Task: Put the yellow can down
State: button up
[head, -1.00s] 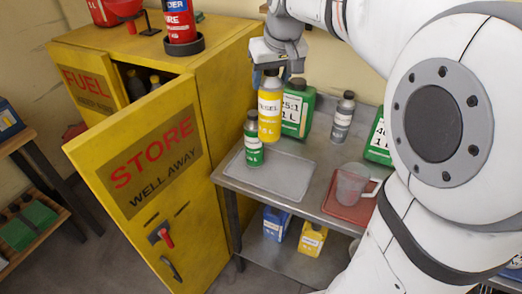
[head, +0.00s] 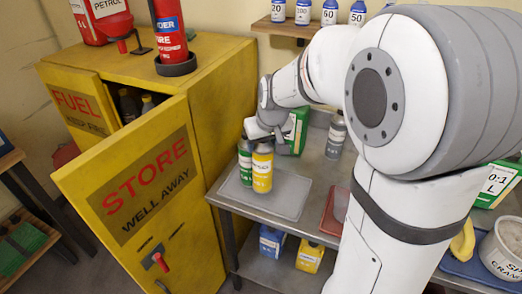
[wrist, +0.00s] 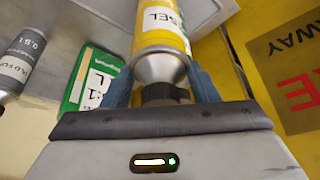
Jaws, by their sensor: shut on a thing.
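The yellow can (head: 262,170) is upright over the grey mat (head: 290,197) on the metal bench. I cannot tell whether its base touches the mat. My gripper (head: 263,139) is at its top; in the wrist view my gripper (wrist: 163,88) has a blue finger on each side of the dark cap and neck of the yellow can (wrist: 158,32). A green-and-silver can (head: 244,160) stands just left of the yellow can, close to it or touching. The arm hides part of the bench behind.
A green container (head: 298,130) and a grey bottle (head: 336,137) stand behind the mat. The yellow cabinet (head: 222,100) with its open door is at left. A red mat (head: 332,218) lies at right. The mat's right part is clear.

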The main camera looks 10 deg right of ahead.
aim_at(263, 163)
jog(key=shift+f, duration=1.5)
jog(key=shift+f, duration=0.25)
jog(key=o, duration=1.3)
jog(key=shift+r, duration=0.1)
jog(key=shift+o, duration=0.2)
